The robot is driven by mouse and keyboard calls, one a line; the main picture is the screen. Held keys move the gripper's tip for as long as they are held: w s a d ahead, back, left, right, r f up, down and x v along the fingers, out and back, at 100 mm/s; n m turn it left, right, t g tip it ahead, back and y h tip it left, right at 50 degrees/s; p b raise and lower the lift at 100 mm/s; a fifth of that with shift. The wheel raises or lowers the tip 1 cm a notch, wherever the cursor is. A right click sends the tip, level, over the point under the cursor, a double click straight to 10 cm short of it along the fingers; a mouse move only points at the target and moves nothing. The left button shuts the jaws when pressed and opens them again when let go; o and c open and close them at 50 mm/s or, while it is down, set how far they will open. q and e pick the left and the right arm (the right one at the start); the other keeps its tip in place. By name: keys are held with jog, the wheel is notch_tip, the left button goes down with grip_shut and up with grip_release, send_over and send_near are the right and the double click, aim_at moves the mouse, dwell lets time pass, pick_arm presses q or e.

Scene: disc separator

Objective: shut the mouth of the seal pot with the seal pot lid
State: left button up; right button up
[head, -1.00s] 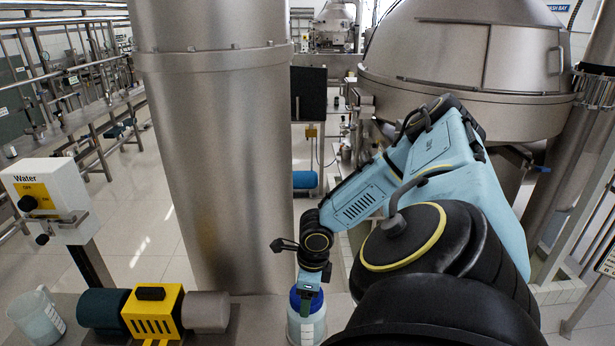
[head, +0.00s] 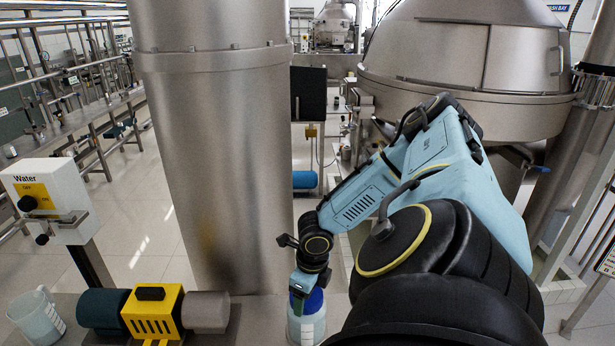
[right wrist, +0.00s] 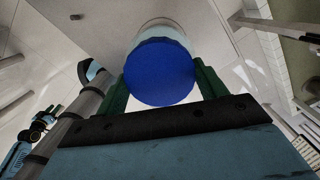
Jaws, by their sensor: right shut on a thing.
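The seal pot (head: 306,333) is a pale, translucent round vessel at the bottom centre of the head view, partly cut off by the lower edge. The seal pot lid (head: 312,302) is blue and is at the pot's mouth. My right gripper (head: 303,290) is shut on the lid from above. In the right wrist view the blue lid (right wrist: 160,75) sits between the green fingers, and the pale pot (right wrist: 165,32) shows just beyond it. I cannot tell whether the lid is fully seated. My left gripper is not in view.
A large steel column (head: 215,170) stands just behind and left of the pot. A dark green and yellow pump (head: 152,312) and a clear jug (head: 38,318) are at lower left. A water switch box (head: 45,200) stands above them. A big steel separator (head: 470,60) is at upper right.

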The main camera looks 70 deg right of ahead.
jog(key=shift+m, duration=1.4)
jog(key=shift+m, duration=0.7)
jog(key=shift+m+h, duration=0.3)
jog(key=shift+m, duration=0.6)
jog(key=m, duration=0.3)
jog(key=shift+a, duration=0.1)
jog(key=shift+w, duration=0.15)
jog(key=shift+c, duration=0.8)
